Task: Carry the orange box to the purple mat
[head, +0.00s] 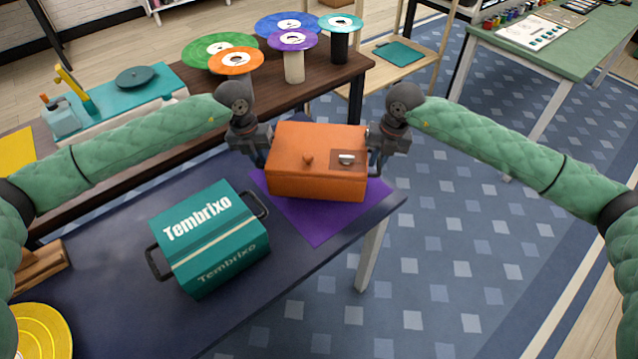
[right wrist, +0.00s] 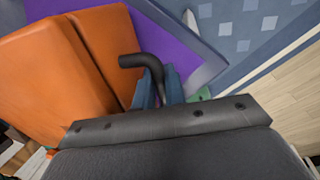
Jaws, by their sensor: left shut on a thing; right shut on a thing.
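The orange box (head: 318,180) is upright over the purple mat (head: 322,225) at the right end of the dark blue table. I cannot tell whether its base touches the mat. My left gripper (head: 262,158) is shut on the box's left side, where the handle is mostly hidden. My right gripper (head: 376,162) is shut on the handle at its right side. In the right wrist view the dark bent handle (right wrist: 140,62) sits between the fingers of my right gripper (right wrist: 160,88), with the orange box (right wrist: 50,75) to the left and the purple mat (right wrist: 165,45) beyond.
A teal Tembrixo box (head: 215,240) with side handles stands left of the mat on the dark blue table (head: 130,310). A brown bench (head: 330,75) with several coloured discs on stands is behind. A yellow round thing (head: 38,335) lies at the lower left. Patterned floor is clear at right.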

